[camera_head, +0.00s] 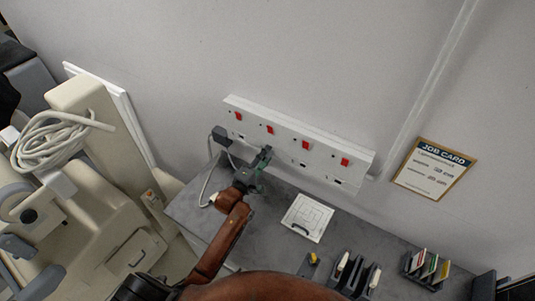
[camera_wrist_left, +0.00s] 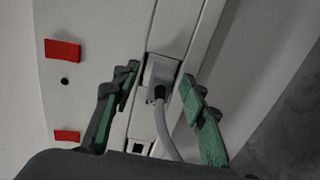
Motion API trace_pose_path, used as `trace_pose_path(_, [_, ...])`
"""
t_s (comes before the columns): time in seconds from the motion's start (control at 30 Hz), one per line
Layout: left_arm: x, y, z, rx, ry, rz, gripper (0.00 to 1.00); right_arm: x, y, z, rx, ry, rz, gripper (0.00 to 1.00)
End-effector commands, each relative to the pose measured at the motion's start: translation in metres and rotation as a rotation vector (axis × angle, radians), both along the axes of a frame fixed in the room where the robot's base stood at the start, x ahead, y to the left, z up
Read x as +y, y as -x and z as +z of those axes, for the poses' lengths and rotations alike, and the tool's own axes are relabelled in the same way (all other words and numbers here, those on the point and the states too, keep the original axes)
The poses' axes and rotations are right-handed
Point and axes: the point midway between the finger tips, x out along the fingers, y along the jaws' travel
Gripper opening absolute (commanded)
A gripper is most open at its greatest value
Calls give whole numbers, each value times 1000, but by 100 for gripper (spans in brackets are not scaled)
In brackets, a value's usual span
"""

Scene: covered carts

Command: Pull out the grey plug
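In the left wrist view a grey plug (camera_wrist_left: 161,72) sits in a white socket strip, its grey cable curving down toward the camera. The green-padded fingers of my left gripper (camera_wrist_left: 158,92) stand apart on either side of the plug, with visible gaps. In the head view my left gripper (camera_head: 262,158) is at the second socket from the left of the strip (camera_head: 325,145) and hides what is there. A dark grey plug (camera_head: 221,135) with a cable is in the leftmost socket. I cannot tell whether both views show the same plug. My right gripper is not in view.
The strip has several red switches (camera_head: 305,145). On the dark worktop (camera_head: 270,202) below lie a white square plate (camera_head: 307,218), a yellow-topped item (camera_head: 313,259) and dark card holders (camera_head: 425,270). A job card (camera_head: 433,171) is on the wall. A beige machine (camera_head: 100,165) stands left.

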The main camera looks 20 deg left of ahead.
Motion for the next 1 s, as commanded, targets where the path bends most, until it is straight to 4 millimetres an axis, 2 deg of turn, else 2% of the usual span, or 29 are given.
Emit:
trace_pose_path(0.5, [0,0,0,0,0,0,39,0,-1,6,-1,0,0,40])
trace_pose_path(1.0, [0,0,0,0,0,0,5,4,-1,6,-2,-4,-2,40])
